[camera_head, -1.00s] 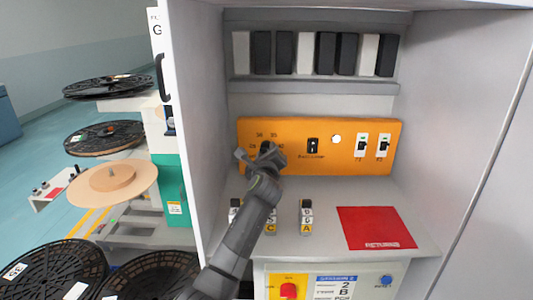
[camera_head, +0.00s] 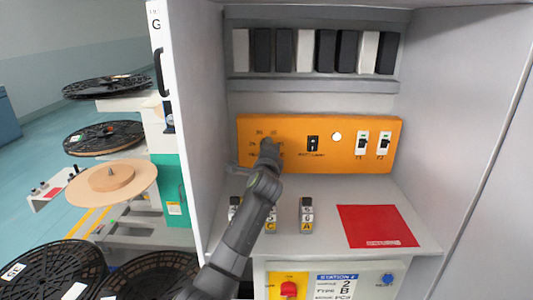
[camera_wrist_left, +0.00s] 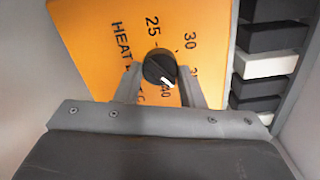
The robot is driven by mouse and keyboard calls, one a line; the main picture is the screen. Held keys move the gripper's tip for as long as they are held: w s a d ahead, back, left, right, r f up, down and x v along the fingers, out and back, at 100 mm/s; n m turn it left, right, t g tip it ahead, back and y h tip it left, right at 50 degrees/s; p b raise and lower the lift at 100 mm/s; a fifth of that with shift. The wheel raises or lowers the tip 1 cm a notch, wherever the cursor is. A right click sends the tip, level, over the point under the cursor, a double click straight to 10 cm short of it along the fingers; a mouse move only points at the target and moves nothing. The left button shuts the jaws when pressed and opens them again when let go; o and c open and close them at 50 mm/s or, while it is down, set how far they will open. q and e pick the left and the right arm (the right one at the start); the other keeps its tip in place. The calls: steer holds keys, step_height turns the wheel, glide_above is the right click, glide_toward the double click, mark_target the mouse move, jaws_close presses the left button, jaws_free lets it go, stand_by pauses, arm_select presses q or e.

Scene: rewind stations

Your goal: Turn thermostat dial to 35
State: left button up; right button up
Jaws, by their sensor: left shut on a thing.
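The thermostat dial (camera_wrist_left: 159,67) is a round black knob on the orange panel (camera_wrist_left: 95,35), in the left wrist view. Its white mark points down and slightly right in that view, toward the printed 40. The 25 and 30 stand above it, and the number at the right is partly covered by a finger. My left gripper (camera_wrist_left: 162,82) is shut on the dial, one finger on each side. In the head view my left gripper (camera_head: 267,158) covers much of the dial and its scale. My right gripper is not in view.
The orange panel also has a black switch (camera_head: 313,144), a white button (camera_head: 337,136) and two breakers (camera_head: 373,145). Small labelled blocks (camera_head: 306,216) and a red mat (camera_head: 377,226) lie on the shelf below. The cabinet's left wall (camera_head: 200,130) stands close to my left arm.

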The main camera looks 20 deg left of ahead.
arm_select(q)
steer(key=n+b, duration=0.1)
steer(key=n, duration=0.3)
steer(key=shift+n, duration=0.3)
stand_by(0.3)
steer(key=o, duration=1)
steer(key=b+v, duration=0.3)
steer(key=v, duration=1.3)
steer(key=shift+s+d+b, duration=0.2)
steer(key=shift+s+b, duration=0.1)
steer(key=shift+s, duration=0.35)
